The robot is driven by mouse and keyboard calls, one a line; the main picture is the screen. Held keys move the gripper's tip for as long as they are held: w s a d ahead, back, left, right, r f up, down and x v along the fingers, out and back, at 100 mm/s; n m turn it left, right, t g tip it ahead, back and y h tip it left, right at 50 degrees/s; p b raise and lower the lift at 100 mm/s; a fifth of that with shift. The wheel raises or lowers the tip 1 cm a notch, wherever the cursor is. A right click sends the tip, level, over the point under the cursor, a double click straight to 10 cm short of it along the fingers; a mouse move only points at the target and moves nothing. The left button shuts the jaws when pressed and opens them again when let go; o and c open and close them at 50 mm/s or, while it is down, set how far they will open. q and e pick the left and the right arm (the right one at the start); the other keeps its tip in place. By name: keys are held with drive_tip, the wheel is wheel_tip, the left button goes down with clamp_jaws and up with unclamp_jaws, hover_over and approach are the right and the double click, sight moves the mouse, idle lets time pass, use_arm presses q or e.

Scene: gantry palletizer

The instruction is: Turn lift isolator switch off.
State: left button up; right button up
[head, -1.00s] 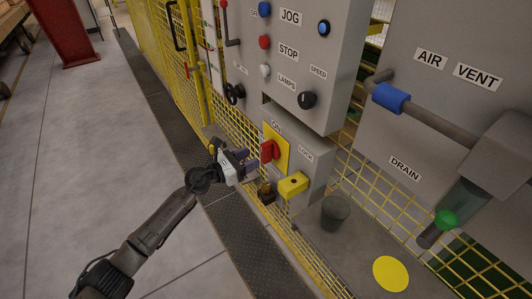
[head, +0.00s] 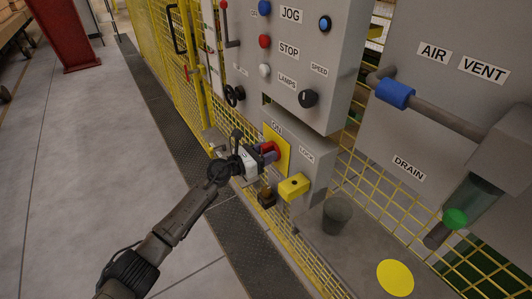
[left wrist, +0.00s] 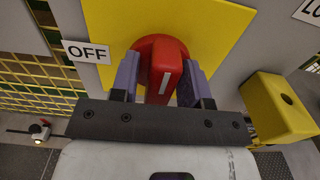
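The isolator switch is a red rotary handle (head: 271,147) on a yellow plate (head: 283,150) on a grey box. An ON label (head: 276,127) is above it. In the left wrist view an OFF label (left wrist: 87,52) is left of the red handle (left wrist: 163,72), whose white line runs nearly upright. My left gripper (head: 265,154) is at the handle. Its two purple fingers (left wrist: 158,82) stand one on each side of the handle, open, with a thin gap visible at the left finger. Contact at the right finger is unclear. My right gripper is out of view.
A yellow lock block (head: 293,187) juts out just right of and below the switch. The control panel (head: 300,60) with buttons and knobs is above. Yellow mesh fencing is around; the floor at left is clear.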

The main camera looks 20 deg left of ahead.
use_arm(q)
clamp_jaws()
drive_tip(key=n+p, duration=0.2)
drive_tip(key=shift+a+r+n+p, duration=0.1)
drive_tip(key=shift+r+n+p, duration=0.05)
drive_tip(key=shift+n+p, duration=0.25)
drive_tip(key=n+p, duration=0.3)
drive_tip(key=n, duration=0.2)
drive_tip(key=shift+w+a+p, duration=0.1)
drive_tip(key=shift+w+p, duration=0.05)
drive_tip(key=shift+p, duration=0.25)
drive_tip(key=n+p, duration=0.1)
drive_tip(key=n, duration=0.1)
drive_tip(key=n+p, duration=0.1)
drive_tip(key=n, duration=0.1)
drive_tip(key=n+p, duration=0.1)
drive_tip(key=n, duration=0.1)
drive_tip(key=shift+w+a+f+n, duration=0.1)
drive_tip(key=shift+f+n, duration=0.2)
drive_tip(key=shift+f+n+p, duration=0.2)
drive_tip(key=shift+n+p, duration=0.65)
drive_tip(key=shift+n, duration=0.85)
